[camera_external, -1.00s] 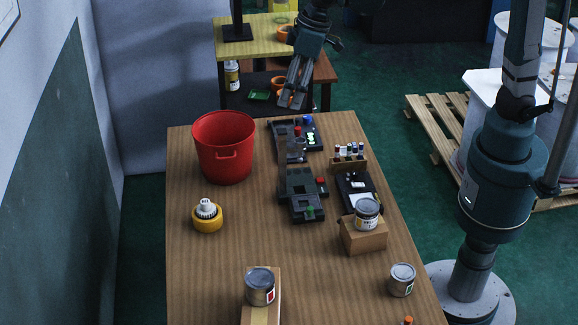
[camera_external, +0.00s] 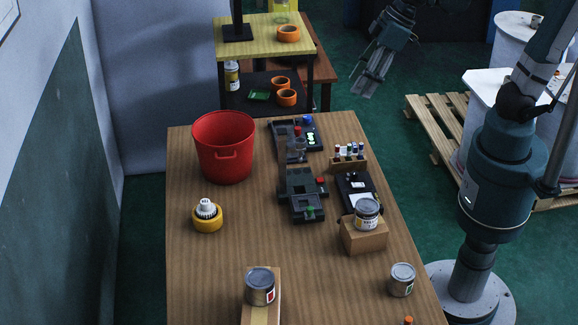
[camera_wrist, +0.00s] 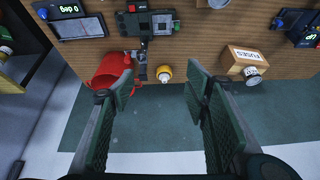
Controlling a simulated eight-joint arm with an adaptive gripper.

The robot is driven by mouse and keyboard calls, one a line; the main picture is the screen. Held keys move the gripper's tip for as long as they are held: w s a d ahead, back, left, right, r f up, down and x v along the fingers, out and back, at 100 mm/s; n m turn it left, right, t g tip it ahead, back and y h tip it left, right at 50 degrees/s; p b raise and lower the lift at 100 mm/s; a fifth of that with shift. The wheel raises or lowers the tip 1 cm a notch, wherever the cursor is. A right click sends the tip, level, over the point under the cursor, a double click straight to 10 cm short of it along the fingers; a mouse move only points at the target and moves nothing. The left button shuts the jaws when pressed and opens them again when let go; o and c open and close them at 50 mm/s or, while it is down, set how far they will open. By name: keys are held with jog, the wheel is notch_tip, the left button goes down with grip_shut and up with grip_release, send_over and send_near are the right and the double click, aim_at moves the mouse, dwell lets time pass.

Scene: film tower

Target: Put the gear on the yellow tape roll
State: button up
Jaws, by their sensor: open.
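The yellow tape roll (camera_external: 207,222) lies flat on the left side of the wooden table. A small white stepped piece (camera_external: 206,207), which looks like the gear, sits upright on top of it, roughly centred. The tape roll also shows in the wrist view (camera_wrist: 165,73), beyond my fingers, with the white piece against it. My gripper (camera_external: 363,92) is open and empty in the air beyond the table's far right edge, well apart from the roll. In the wrist view my two fingers (camera_wrist: 160,90) are spread with nothing between them.
A red bucket (camera_external: 224,148) stands behind the tape roll. Dark devices (camera_external: 302,195) lie mid-table. Cans and cardboard boxes (camera_external: 364,236) stand at the right and front. A far shelf holds orange tape rolls (camera_external: 288,34). The table's left front is clear.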

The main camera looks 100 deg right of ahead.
jog(key=s+f+t, duration=0.1)
jog(key=s+f, duration=0.2)
jog(key=s, duration=0.4)
jog(key=s+f, duration=0.3)
jog(key=s, duration=0.3)
jog(key=shift+s+d+n+t, duration=0.15)
jog(key=shift+s+n+t, duration=0.2)
jog(key=shift+n+t, duration=0.05)
jog(key=shift+f, duration=0.15)
dwell(0.7)
